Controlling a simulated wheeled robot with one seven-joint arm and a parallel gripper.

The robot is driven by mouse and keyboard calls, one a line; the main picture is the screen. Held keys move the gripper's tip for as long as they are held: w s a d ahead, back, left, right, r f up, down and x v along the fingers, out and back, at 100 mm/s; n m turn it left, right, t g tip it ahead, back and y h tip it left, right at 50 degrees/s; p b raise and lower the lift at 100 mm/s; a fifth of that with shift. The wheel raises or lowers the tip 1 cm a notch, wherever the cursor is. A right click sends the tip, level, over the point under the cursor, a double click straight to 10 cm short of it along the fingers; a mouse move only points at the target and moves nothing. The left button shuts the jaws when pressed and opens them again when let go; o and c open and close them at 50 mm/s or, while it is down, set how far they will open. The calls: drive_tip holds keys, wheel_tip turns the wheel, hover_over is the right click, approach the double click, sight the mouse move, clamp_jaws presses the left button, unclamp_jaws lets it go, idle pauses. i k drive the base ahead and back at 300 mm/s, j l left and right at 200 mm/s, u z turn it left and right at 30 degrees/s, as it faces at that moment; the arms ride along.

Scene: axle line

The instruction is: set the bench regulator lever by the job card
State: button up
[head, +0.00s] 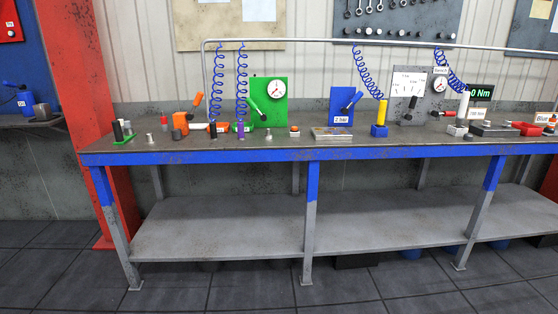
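Several levers stand along the back of the workbench (250,152). A green panel (276,90) carries a round gauge (276,88) and a lever with a green grip (257,108), tilted up to the left. A blue panel (340,105) has a blue lever (351,101) tilted up to the right and a "2 bar" label (341,120). I cannot tell which is the bench regulator or which paper is the job card. My gripper is not in view.
Blue coiled hoses (218,85) hang from an overhead pipe (330,40). Orange tools (180,122), a yellow cylinder (382,112), a metal plate (333,133) and red trays (526,128) occupy the benchtop. A red post (75,80) stands at left. Floor in front is clear.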

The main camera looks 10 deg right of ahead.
sight(408, 116)
drive_tip(key=i, duration=1.9)
drive_tip(key=i+z, duration=0.2)
drive_tip(key=i, duration=0.25)
drive_tip(key=i+j+z, duration=0.25)
drive_tip(key=i, duration=0.15)
drive_tip(key=i+j+z, duration=0.2)
drive_tip(key=i, duration=0.2)
drive_tip(key=l, duration=0.1)
